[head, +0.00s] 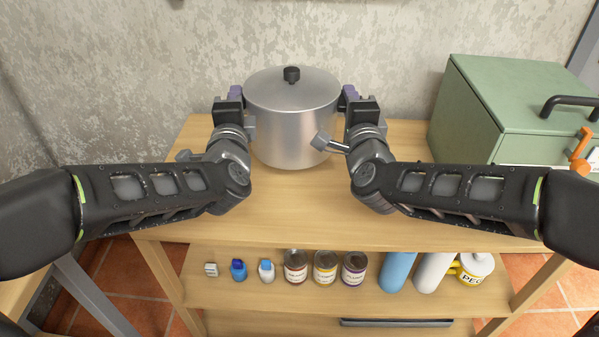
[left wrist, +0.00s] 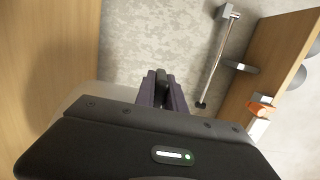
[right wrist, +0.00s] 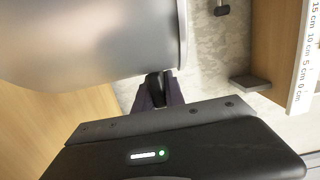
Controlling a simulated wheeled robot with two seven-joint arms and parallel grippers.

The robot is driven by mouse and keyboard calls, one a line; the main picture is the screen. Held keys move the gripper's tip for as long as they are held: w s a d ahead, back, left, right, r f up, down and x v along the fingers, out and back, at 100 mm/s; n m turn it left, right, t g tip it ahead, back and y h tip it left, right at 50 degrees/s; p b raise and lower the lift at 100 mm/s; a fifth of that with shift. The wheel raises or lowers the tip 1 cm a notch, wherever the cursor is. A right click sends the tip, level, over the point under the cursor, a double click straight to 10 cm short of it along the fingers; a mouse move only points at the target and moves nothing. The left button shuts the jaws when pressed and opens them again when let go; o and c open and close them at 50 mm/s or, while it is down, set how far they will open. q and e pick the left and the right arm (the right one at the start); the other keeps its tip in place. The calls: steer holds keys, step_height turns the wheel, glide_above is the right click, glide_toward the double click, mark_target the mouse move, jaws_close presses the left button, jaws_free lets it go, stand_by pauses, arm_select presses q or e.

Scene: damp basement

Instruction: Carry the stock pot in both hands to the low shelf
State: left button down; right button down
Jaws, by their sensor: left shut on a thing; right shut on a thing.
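The stock pot (head: 290,125) is a silver metal pot with a lid and a black knob, upright over the wooden top surface (head: 285,205). I cannot tell whether its base touches the wood. My left gripper (head: 237,93) is shut on its left handle, and the dark handle shows between the purple fingers in the left wrist view (left wrist: 161,88). My right gripper (head: 349,93) is shut on its right handle, and the pot wall (right wrist: 95,35) fills the upper left of the right wrist view. A low shelf (head: 225,292) runs beneath the top.
Several small items, cans (head: 325,268) and bottles (head: 396,270) line the low shelf. A green metal box (head: 500,100) with a black handle stands at the right on the top. A grey stained wall (head: 150,60) is close behind. The top's front middle is clear.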

arm_select(q)
steer(key=shift+r, duration=0.1)
arm_select(e)
steer(key=shift+r, duration=0.15)
